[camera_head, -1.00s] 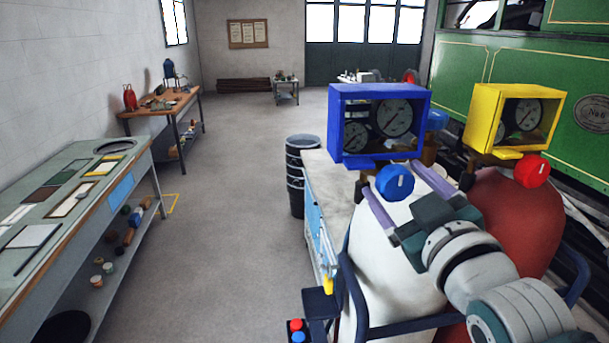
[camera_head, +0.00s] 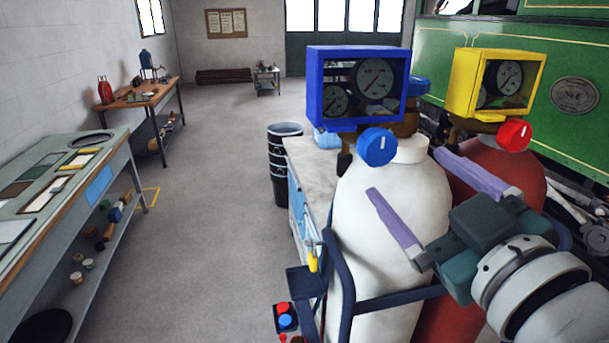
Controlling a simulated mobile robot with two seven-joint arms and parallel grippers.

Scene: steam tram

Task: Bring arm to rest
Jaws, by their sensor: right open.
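My right gripper (camera_head: 412,186) is open and empty. Its two purple fingers stand apart, with nothing between them but the view of the cylinders behind. It is in front of the white gas cylinder (camera_head: 372,240) and the red gas cylinder (camera_head: 490,190); I cannot tell how close it is to them. The blue gauge box (camera_head: 314,90) with a blue knob (camera_head: 377,146) sits above the white cylinder. The yellow gauge box (camera_head: 463,82) with a red knob (camera_head: 514,135) sits above the red cylinder. My left gripper is not in view.
A dark blue trolley frame (camera_head: 343,285) surrounds the cylinders. A workbench (camera_head: 312,155) stands behind them, beside black stacked bins (camera_head: 279,165). A green tram (camera_head: 568,65) is at the right. A long bench (camera_head: 110,165) lines the left; the floor (camera_head: 210,220) between is clear.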

